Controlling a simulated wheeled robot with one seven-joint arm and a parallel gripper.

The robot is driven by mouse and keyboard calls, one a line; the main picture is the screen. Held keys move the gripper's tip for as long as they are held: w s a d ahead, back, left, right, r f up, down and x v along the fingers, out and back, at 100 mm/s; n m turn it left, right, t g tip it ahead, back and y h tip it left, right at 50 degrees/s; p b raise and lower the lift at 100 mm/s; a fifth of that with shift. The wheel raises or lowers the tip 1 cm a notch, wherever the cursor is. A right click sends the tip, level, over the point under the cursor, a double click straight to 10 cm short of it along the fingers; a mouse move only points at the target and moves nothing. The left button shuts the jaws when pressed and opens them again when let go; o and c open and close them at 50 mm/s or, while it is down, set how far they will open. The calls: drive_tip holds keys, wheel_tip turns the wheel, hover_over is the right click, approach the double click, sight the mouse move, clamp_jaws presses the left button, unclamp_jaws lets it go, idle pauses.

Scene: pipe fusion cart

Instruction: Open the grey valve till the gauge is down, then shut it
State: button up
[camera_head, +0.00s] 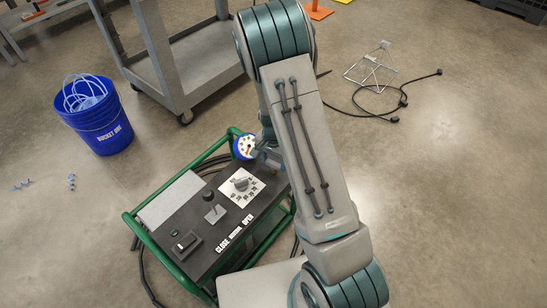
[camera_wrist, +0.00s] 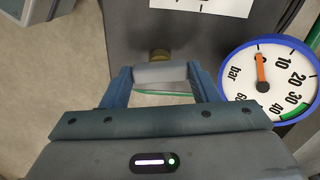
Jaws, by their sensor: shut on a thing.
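The grey valve handle (camera_wrist: 160,73) lies between my gripper's two blue fingers (camera_wrist: 163,84) in the wrist view, and the gripper is shut on it. A brass stem (camera_wrist: 160,55) shows just beyond the handle. The blue-rimmed gauge (camera_wrist: 268,80) is right of my gripper, and its orange needle points up, near 0 bar. In the head view the gauge (camera_head: 244,147) stands at the cart's far edge, and my gripper (camera_head: 268,155) is beside it. My arm hides most of the valve there.
The green-framed cart (camera_head: 140,232) carries a dark panel with a dial (camera_head: 241,184), a lever (camera_head: 214,213) and a switch (camera_head: 185,243). A blue bucket (camera_head: 100,125) and a grey trolley (camera_head: 172,75) stand behind. A wire stand (camera_head: 371,65) and a cable lie at the right.

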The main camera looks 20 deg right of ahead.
drive_tip(key=shift+m, duration=0.5)
drive_tip(key=o, duration=1)
drive_tip(key=shift+r, duration=0.1)
wheel_tip(320, 180, up, 14)
drive_tip(key=p, duration=0.4)
drive_tip(key=shift+f+p, duration=0.2)
drive_tip(key=shift+p, duration=0.2)
